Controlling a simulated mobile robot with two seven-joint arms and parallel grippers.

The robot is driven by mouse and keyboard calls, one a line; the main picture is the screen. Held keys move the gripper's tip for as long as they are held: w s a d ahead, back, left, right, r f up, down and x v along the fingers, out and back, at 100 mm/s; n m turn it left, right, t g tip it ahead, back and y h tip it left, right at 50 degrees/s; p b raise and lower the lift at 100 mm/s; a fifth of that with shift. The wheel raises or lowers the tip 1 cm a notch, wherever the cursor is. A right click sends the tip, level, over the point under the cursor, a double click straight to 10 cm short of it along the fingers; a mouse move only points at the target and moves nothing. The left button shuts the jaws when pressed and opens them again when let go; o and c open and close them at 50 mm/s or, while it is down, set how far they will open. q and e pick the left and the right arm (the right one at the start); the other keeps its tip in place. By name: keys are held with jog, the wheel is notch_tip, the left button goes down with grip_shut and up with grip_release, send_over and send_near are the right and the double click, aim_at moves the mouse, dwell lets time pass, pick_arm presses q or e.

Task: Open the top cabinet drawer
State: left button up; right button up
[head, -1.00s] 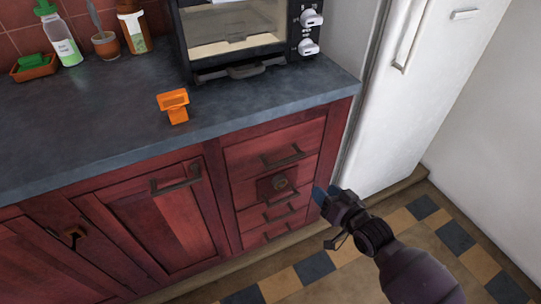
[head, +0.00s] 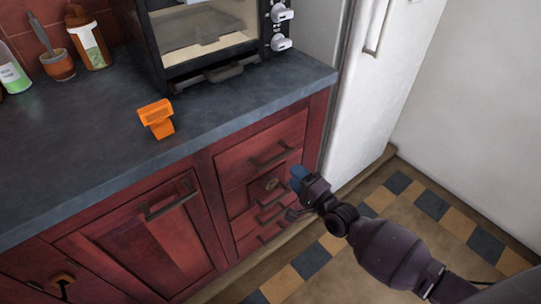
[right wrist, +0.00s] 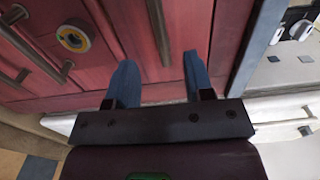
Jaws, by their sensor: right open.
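The top drawer (head: 240,167) of the red cabinet is shut, with a dark bar handle (head: 271,156) on its front. The handle also shows in the right wrist view (right wrist: 158,30), ahead of the space between the fingertips. My right gripper (head: 297,175) is in front of the drawers, just right of and below the top handle, apart from it. In the right wrist view its two blue fingers (right wrist: 158,65) are spread with nothing between them. My left gripper is not in view.
A cabinet door (head: 140,245) is to the left. An orange object (head: 156,117) and a toaster oven (head: 205,40) stand on the counter. A white fridge (head: 385,90) stands right.

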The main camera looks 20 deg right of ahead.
aim_at(278, 162)
jog(key=b+x, duration=0.1)
jog(key=x, duration=0.8)
jog(key=shift+w+a+f, duration=0.1)
jog(key=shift+a+f, duration=0.05)
jog(key=shift+w+a, duration=0.2)
jog(key=shift+w, duration=0.5)
grip_shut()
